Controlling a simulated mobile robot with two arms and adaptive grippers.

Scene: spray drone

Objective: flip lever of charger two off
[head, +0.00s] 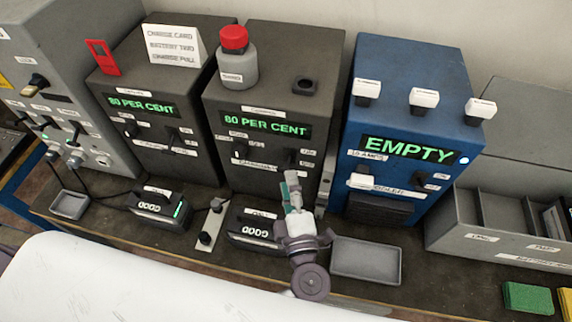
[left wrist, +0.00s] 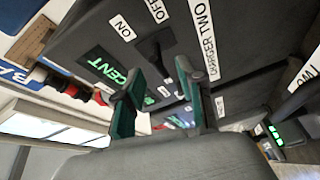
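Charger two (head: 222,176) is the dark grey box in the middle of the head view, with a green "80 PER CENT" display. Its black lever (left wrist: 158,57) shows in the left wrist view, close to the ON and OFF labels and the "CHARGER TWO" label (left wrist: 209,40). The lever also shows small in the head view (head: 291,157). I cannot tell surely which way it is set. My left gripper (head: 291,184) is in front of the charger's lower right face. Its two green-padded fingers (left wrist: 157,98) are apart with nothing between them, near the lever. My right gripper is not in view.
A similar charger (head: 115,150) stands left and a blue "EMPTY" box (head: 377,78) right. A red-capped bottle (head: 237,66) stands on charger two. "GOOD" battery packs (head: 160,208) sit in front. A grey tray (head: 366,261) lies right of my gripper.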

